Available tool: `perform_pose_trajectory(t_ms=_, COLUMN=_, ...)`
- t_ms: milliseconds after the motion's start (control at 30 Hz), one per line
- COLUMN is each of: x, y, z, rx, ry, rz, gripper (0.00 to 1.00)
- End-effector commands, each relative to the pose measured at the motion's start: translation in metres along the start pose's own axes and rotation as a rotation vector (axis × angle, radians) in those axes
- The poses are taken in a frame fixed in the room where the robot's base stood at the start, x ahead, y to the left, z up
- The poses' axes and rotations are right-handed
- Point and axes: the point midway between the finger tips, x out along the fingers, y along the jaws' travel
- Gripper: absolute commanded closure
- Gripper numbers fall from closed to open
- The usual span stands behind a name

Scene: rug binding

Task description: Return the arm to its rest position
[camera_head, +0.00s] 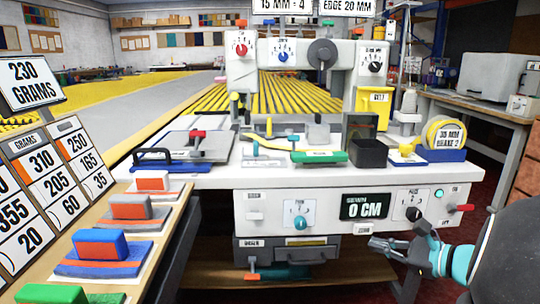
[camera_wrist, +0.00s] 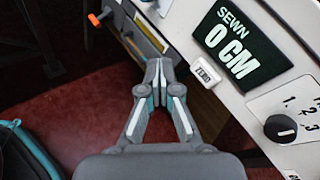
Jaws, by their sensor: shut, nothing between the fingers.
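My gripper (camera_head: 378,244) is at the lower right in the head view, in front of the white sewing machine's front panel (camera_head: 268,208). Its fingers point left, and my arm comes in from the right edge. In the wrist view my gripper (camera_wrist: 159,68) has its fingertips together with nothing between them. The display reading "SEWN 0 CM" (camera_wrist: 240,42) and the white ZERO button (camera_wrist: 205,72) lie to the right of the fingertips there. A gap of red floor shows around the fingers. I cannot tell the exact distance to the panel.
A dial (camera_head: 413,214) and a red-tipped lever (camera_head: 460,208) sit on the panel near my arm. A drawer (camera_head: 285,247) is below the panel. The tabletop holds several tools. A side bench (camera_head: 498,112) stands at the right. Sample blocks (camera_head: 97,246) line the left shelf.

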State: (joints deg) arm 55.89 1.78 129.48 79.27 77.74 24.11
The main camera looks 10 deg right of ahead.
Motion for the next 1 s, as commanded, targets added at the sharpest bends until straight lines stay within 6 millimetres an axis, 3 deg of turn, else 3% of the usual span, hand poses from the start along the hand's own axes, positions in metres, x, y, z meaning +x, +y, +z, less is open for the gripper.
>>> perform_pose_trajectory(t_ms=33, x=0.015, y=0.024, z=0.017, rx=-0.087, ry=0.025, rz=0.092, gripper=1.0)
perform_pose_trajectory(t_ms=100, x=0.028, y=0.058, z=0.032, rx=-0.211, ry=0.066, rz=0.216, gripper=1.0)
perform_pose_trajectory(t_ms=200, x=0.038, y=0.104, z=0.048, rx=-0.403, ry=0.117, rz=0.382, gripper=1.0)
perform_pose_trajectory(t_ms=400, x=0.033, y=0.177, z=0.066, rx=-0.832, ry=0.198, rz=0.668, gripper=1.0)
perform_pose_trajectory(t_ms=500, x=0.023, y=0.202, z=0.071, rx=-1.063, ry=0.228, rz=0.787, gripper=1.0)
perform_pose_trajectory(t_ms=700, x=-0.001, y=0.228, z=0.077, rx=-1.556, ry=0.271, rz=0.964, gripper=1.0)
perform_pose_trajectory(t_ms=900, x=-0.018, y=0.231, z=0.086, rx=-1.952, ry=0.299, rz=1.04, gripper=1.0)
perform_pose_trajectory(t_ms=1000, x=-0.021, y=0.229, z=0.089, rx=-2.062, ry=0.308, rz=1.052, gripper=1.0)
